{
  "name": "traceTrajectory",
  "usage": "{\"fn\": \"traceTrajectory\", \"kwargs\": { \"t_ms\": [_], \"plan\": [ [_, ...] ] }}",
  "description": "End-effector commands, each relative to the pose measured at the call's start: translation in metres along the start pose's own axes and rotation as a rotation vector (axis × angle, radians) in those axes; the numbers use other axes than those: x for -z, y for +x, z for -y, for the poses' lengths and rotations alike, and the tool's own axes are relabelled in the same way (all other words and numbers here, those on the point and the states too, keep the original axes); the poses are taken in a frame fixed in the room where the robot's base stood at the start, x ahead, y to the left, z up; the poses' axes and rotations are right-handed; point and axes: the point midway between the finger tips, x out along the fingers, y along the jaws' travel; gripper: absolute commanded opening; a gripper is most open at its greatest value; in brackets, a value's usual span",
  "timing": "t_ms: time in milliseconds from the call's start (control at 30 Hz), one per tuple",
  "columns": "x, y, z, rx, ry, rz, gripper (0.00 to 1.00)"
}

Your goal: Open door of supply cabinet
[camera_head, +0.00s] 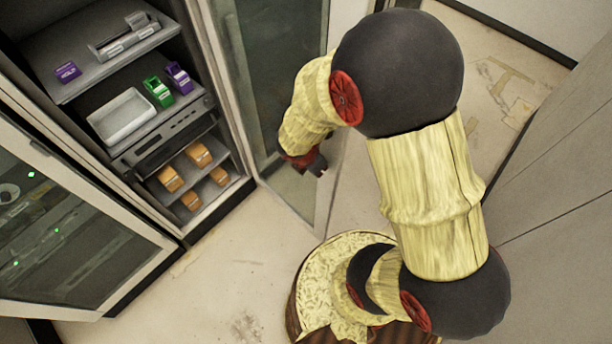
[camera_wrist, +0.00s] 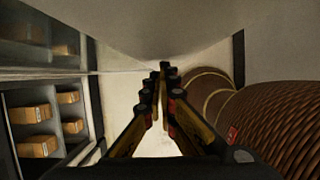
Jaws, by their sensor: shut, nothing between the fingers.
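The supply cabinet (camera_head: 205,105) stands open at the upper left in the head view, with its shelves exposed. Its glass door (camera_head: 270,70), with a pale frame, is swung out to the right of the opening. My gripper (camera_head: 318,168) is by the lower part of this door, partly hidden by my wrist. Whether it touches the door cannot be told. In the wrist view my gripper (camera_wrist: 163,72) has its fingers together with nothing between them. The cabinet's shelves (camera_wrist: 55,125) show there at the left.
Orange boxes (camera_head: 172,179), a white tray (camera_head: 122,117) and green and purple items sit on the shelves. Grey panels (camera_head: 550,190) are at the right. The floor (camera_head: 240,270) before the cabinet is clear.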

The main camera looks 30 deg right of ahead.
Motion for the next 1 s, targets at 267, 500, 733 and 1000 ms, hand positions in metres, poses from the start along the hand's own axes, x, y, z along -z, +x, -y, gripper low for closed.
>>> {"fn": "traceTrajectory", "kwargs": {
  "t_ms": [267,500,733,1000],
  "plan": [
    [-0.047,0.018,0.004,-0.031,-0.076,-0.001,0.00],
    [-0.070,0.028,0.006,-0.049,-0.126,-0.001,0.00],
    [-0.072,0.029,0.005,-0.053,-0.135,0.000,0.00],
    [-0.073,0.027,0.005,-0.053,-0.133,0.000,0.00]
  ]
}}
